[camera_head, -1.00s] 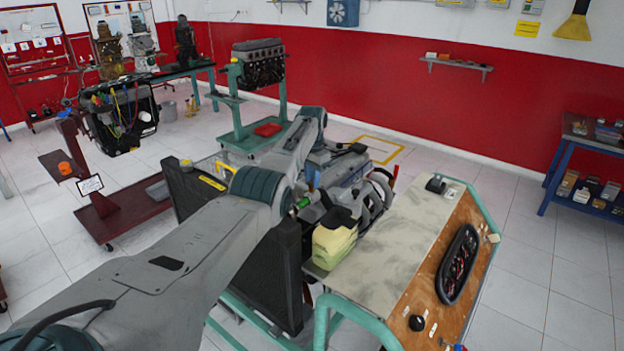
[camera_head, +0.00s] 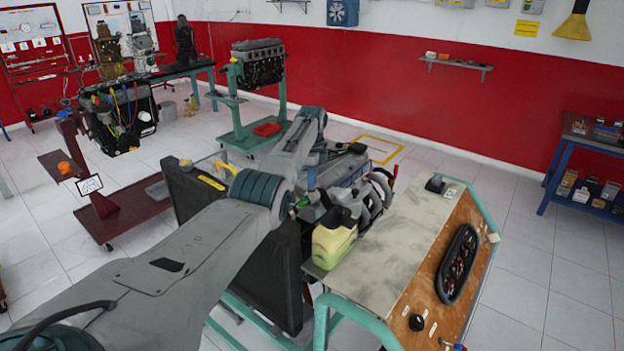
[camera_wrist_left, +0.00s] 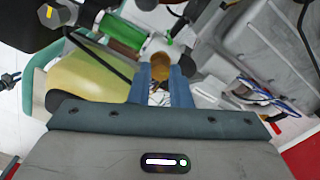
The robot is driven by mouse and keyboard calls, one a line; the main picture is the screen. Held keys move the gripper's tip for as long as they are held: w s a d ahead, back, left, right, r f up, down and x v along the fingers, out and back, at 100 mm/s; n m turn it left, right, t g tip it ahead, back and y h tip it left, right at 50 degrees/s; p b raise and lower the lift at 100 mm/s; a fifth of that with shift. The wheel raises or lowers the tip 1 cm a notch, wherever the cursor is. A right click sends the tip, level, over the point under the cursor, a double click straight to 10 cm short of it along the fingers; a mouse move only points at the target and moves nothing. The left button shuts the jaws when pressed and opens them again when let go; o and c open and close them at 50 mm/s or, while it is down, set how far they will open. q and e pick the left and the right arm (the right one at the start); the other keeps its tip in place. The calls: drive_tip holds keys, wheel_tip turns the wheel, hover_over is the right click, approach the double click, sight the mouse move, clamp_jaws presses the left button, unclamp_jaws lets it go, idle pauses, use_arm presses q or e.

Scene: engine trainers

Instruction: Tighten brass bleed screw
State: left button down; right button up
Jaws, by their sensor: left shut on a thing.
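The brass bleed screw (camera_wrist_left: 160,68) shows as a round brass-coloured head in the left wrist view. It sits at the end of a pale metal fitting with a green part (camera_wrist_left: 122,34) beside it. My left gripper (camera_wrist_left: 165,80) has its two blue fingers on either side of the brass head and is shut on it. In the head view my left arm reaches across to the engine (camera_head: 345,182), and the blue fingers (camera_head: 311,178) show only as a small patch near the green part. The screw itself is too small to make out there. My right gripper is not in view.
A yellowish bottle (camera_head: 333,240) stands close by at the front of the engine. A dark radiator panel (camera_head: 265,275) stands under my arm. Hoses and wires crowd the fitting.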

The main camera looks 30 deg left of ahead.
use_arm(q)
drive_tip(key=m, duration=0.5)
drive_tip(key=shift+r, duration=0.25)
idle(0.3)
drive_tip(key=c, duration=1.3)
unclamp_jaws()
drive_tip(key=shift+c, duration=0.2)
drive_tip(key=shift+f, duration=0.1)
drive_tip(key=shift+r+b, duration=0.45)
wheel_tip(320, 180, up, 10)
drive_tip(key=b, duration=0.4)
